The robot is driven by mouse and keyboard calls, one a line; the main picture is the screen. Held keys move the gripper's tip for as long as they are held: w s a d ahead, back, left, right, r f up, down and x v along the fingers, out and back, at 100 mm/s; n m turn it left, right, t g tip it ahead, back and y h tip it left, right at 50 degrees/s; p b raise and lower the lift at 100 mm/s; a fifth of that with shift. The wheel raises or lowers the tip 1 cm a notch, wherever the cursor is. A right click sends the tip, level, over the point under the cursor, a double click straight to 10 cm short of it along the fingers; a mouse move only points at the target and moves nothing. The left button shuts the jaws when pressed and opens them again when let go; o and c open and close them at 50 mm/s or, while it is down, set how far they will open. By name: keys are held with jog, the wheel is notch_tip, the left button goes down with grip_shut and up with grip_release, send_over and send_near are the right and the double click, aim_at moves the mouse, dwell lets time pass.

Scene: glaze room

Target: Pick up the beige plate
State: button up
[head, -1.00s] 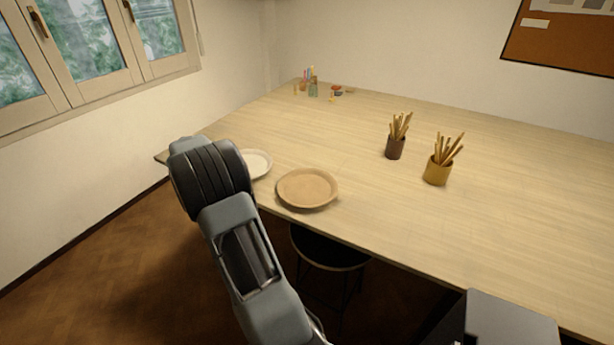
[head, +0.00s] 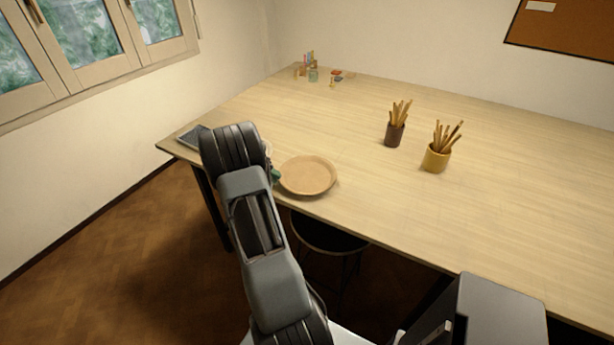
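A round beige-tan plate (head: 308,177) with a raised rim lies flat near the front edge of the table (head: 345,222). A paler, cream plate sits behind my arm; only a sliver of its edge (head: 268,148) shows beside the arm. My arm reaches up from the bottom, and its thick dark wrist is just left of the beige plate. My gripper is mostly hidden behind the wrist. A small teal bit (head: 276,176) shows at the beige plate's left rim; I cannot tell whether it is part of my gripper.
A brown cup of sticks (head: 395,136) and a yellow cup of sticks (head: 436,158) stand right of the plate. Small bottles and jars (head: 313,75) stand at the far corner. A dark flat object (head: 191,137) lies at the left edge. A stool (head: 328,235) is under the table.

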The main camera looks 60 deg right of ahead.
jog(key=shift+x, duration=1.2)
jog(key=shift+c, duration=0.2)
grip_shut()
jog(key=shift+r, duration=0.15)
